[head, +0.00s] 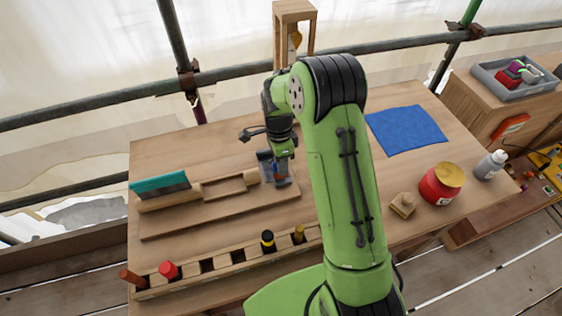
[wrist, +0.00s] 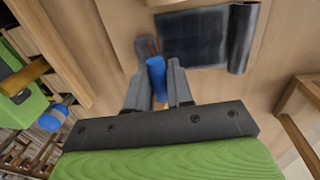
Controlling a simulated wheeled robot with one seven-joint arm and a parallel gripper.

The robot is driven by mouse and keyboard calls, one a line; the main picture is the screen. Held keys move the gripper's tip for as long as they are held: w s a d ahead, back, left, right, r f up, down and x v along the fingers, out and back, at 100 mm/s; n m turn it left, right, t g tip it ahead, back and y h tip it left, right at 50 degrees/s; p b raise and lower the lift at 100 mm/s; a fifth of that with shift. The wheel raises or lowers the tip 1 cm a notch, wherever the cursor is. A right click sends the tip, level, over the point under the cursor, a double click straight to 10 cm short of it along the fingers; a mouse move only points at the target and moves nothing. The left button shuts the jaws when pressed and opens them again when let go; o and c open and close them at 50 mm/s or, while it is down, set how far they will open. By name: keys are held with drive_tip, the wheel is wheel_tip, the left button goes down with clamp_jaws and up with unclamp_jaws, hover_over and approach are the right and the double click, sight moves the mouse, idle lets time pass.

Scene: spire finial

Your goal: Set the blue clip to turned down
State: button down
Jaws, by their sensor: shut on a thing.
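The blue clip (wrist: 156,78) shows in the wrist view as a short blue piece between the two grey fingers of my gripper (wrist: 158,95). The fingers are closed around it from both sides. A small red-brown part and a grey piece show just beyond its far end. In the head view my gripper (head: 281,176) is low over the right end of the wooden board (head: 215,212), with a little blue showing beside the fingers. Most of the clip is hidden there by the fingers, so its exact tilt is hard to tell.
A dark grey sheet with a rolled edge (wrist: 205,38) lies close to the fingers. A teal-topped tool (head: 160,183) stands on the board's left. A slotted wooden rack (head: 225,262) runs along the front. A blue cloth (head: 405,130) and red jar (head: 441,184) are to the right.

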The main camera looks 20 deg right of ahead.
drive_tip(key=shift+w+g+p, duration=0.15)
drive_tip(key=shift+g+p, duration=0.15)
drive_tip(key=shift+p, duration=0.25)
drive_tip(key=shift+w+f+g+p, duration=0.1)
drive_tip(key=shift+w+g+p, duration=0.3)
drive_tip(key=shift+g+p, duration=0.7)
drive_tip(key=shift+w+f+g+p, duration=0.3)
drive_tip(key=shift+w+f+g, duration=0.15)
drive_tip(key=shift+g, duration=0.35)
drive_tip(key=shift+w+f+g+b, duration=0.3)
drive_tip(key=shift+g+b, duration=0.3)
drive_tip(key=shift+g, duration=0.2)
drive_tip(key=c, duration=1.1)
unclamp_jaws()
